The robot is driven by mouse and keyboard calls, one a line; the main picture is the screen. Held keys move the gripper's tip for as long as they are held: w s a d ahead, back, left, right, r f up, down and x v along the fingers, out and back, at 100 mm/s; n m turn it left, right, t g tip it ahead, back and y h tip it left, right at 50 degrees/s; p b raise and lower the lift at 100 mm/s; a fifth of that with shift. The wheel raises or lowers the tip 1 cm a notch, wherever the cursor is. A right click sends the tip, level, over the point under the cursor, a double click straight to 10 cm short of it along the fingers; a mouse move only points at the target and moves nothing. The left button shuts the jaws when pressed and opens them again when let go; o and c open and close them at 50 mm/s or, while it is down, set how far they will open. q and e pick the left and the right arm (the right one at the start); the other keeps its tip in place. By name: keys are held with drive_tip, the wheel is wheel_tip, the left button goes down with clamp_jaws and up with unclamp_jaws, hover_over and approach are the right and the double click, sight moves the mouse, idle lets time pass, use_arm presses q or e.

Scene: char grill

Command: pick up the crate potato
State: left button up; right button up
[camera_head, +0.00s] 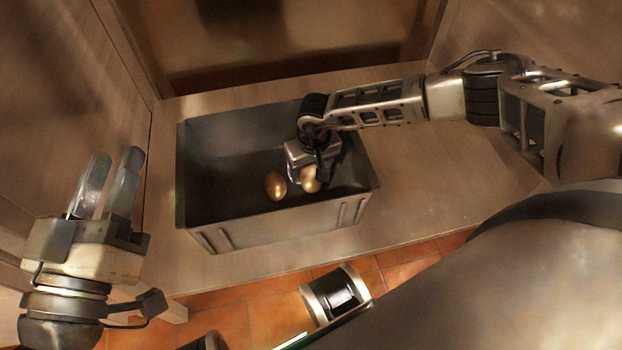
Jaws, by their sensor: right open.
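A dark grey crate (270,238) stands on a wooden shelf. Two brownish-gold potatoes lie inside: one potato (275,186) is clear on the crate floor, and the other potato (311,180) is just to its right, partly hidden by my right gripper. My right gripper (308,178) reaches down into the crate from the right, with its fingers at the right potato. Its fingers are open and largely hidden by the gripper body. My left gripper (107,180) is at the left, outside the crate, pointing up, with a gap between its two fingers and nothing between them.
The wooden shelf (430,200) is bare to the right of the crate. A wooden panel stands at the left and a dark panel (280,45) behind. Tiled floor (410,255) shows below the shelf's front edge. The crate walls surround my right gripper.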

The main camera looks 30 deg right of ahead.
sight(311, 174)
drive_tip(key=f+b, duration=0.1)
drive_tip(key=f, duration=0.2)
drive_tip(key=f+b, duration=0.1)
drive_tip(key=shift+w+d+f+b, duration=0.2)
drive_tip(key=shift+w+f+b, duration=0.1)
drive_tip(key=shift+b, duration=0.05)
drive_tip(key=shift+f, duration=0.1)
use_arm(q)
wheel_tip(311, 174, up, 5)
drive_tip(key=m+t+h, duration=0.1)
drive_tip(key=m, duration=0.1)
drive_tip(key=m+t+h, duration=0.1)
drive_tip(key=m+h, duration=0.1)
drive_tip(key=shift+w+a+r+m, duration=0.1)
drive_tip(key=shift+a+r+m, duration=0.05)
drive_tip(key=shift+m, duration=0.25)
use_arm(e)
drive_tip(key=c, duration=1.1)
drive_tip(key=shift+c, duration=0.2)
